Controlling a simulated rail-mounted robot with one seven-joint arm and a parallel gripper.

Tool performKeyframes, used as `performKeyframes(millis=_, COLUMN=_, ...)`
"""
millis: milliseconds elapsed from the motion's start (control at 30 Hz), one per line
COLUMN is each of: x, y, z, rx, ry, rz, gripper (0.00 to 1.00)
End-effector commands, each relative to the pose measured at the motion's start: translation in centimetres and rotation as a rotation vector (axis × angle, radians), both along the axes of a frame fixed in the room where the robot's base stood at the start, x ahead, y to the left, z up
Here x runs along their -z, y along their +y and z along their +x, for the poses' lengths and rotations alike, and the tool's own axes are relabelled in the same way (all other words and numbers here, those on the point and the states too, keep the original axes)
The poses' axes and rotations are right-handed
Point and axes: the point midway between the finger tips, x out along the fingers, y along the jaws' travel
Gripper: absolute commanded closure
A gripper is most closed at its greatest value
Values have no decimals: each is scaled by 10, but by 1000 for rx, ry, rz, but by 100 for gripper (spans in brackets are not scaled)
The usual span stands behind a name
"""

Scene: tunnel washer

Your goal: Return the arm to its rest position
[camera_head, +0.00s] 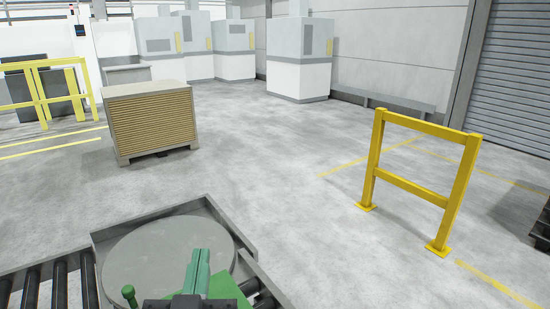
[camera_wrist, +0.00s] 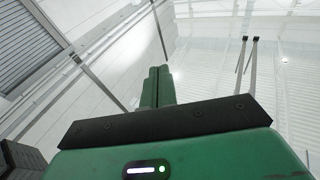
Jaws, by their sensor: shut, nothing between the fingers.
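My gripper (camera_head: 201,256) shows at the bottom of the head view, with its two green fingers together and nothing between them. It appears in front of a round grey turntable plate (camera_head: 150,255); I cannot tell the gap between them. In the wrist view my gripper (camera_wrist: 157,72) also shows shut, with its fingers pointing away over a black bar and green housing. Behind it are pale wall and ceiling surfaces, so the wrist seems tilted upward.
A roller conveyor (camera_head: 60,282) joins the turntable at the lower left. A slatted tan crate (camera_head: 152,120) stands beyond. A yellow barrier (camera_head: 415,190) stands at right. White machine cabinets (camera_head: 299,75) line the back. The grey floor between is clear.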

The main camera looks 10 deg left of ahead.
Motion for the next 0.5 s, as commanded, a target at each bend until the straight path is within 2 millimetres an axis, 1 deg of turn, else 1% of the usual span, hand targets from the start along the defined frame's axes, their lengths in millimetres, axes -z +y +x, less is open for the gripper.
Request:
performKeyframes(millis=33, x=-33, y=-34, z=-6, rx=51, ry=-68, rz=16, gripper=100)
performKeyframes(millis=67, x=-51, y=-54, z=-11, rx=78, ry=-109, rz=22, gripper=100)
performKeyframes(millis=100, x=-75, y=-80, z=-21, rx=117, ry=-165, rz=30, gripper=100)
performKeyframes(millis=167, x=-110, y=-118, z=-41, rx=178, ry=-251, rz=33, gripper=100)
performKeyframes(millis=200, x=-132, y=-142, z=-58, rx=221, ry=-311, rz=34, gripper=100)
performKeyframes(millis=267, x=-163, y=-176, z=-88, rx=286, ry=-404, rz=28, gripper=100)
performKeyframes(millis=300, x=-202, y=-182, z=-96, rx=296, ry=-424, rz=24, gripper=100)
performKeyframes(millis=333, x=-228, y=-178, z=-92, rx=288, ry=-414, rz=27, gripper=100)
performKeyframes(millis=400, x=-266, y=-177, z=-91, rx=282, ry=-408, rz=32, gripper=100)
performKeyframes(millis=500, x=-310, y=-175, z=-90, rx=276, ry=-404, rz=39, gripper=100)
